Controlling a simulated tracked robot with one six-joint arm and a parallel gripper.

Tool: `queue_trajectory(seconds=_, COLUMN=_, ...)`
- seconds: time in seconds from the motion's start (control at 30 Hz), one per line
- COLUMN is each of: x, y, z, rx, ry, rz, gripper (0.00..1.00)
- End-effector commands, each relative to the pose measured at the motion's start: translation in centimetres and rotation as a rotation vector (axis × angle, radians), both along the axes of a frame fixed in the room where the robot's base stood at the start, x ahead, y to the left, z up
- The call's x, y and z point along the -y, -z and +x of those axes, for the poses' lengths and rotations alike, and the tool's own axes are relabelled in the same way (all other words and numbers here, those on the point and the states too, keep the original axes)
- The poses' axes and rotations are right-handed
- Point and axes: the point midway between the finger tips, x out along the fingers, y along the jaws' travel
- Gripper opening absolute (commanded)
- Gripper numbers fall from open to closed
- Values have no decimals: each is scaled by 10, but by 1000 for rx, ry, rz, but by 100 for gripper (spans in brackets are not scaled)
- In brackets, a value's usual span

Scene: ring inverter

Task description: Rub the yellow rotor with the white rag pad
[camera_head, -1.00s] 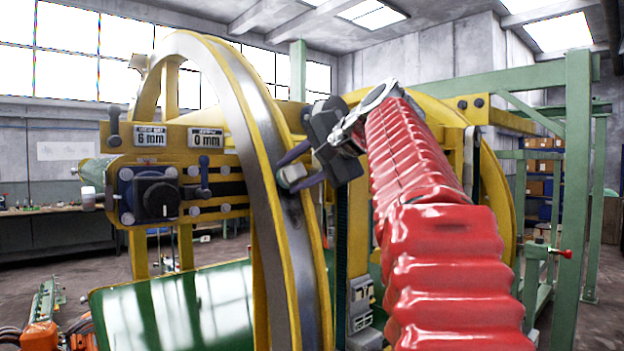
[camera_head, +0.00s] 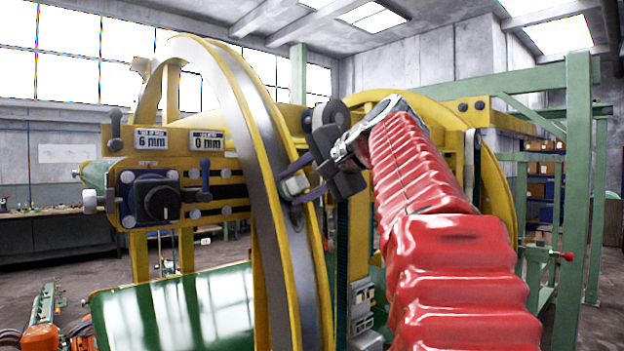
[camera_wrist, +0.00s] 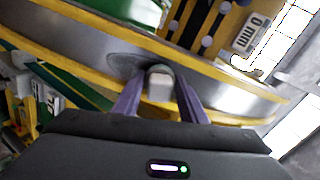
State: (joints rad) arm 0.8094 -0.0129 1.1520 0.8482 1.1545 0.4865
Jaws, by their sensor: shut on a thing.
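The yellow rotor (camera_head: 262,140) is a large upright ring with yellow rims and a grey metal band. It also crosses the wrist view (camera_wrist: 222,97). My gripper (camera_head: 298,190) is at the ring's right side, with its purple fingers shut on the white rag pad (camera_head: 294,185). In the wrist view the pad (camera_wrist: 160,84) sits between the two fingertips (camera_wrist: 160,97), up against the grey band. A darker patch shows on the band beside the pad. The pad seems to touch the band, though the exact contact is hidden.
A yellow frame with a black knob (camera_head: 158,200) and "6 mm" and "0 mm" plates stands left of the ring. A green curved sheet (camera_head: 175,308) lies below. A green post (camera_head: 574,200) stands at right. A workbench (camera_head: 50,235) is at far left.

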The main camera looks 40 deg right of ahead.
Motion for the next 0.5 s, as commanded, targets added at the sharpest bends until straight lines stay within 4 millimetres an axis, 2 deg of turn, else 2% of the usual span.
queue_trajectory(seconds=0.2, x=1, y=17, z=-3, rx=-7, ry=-1, rz=7, gripper=20)
queue_trajectory(seconds=0.5, x=1, y=21, z=-4, rx=-8, ry=-2, rz=6, gripper=20)
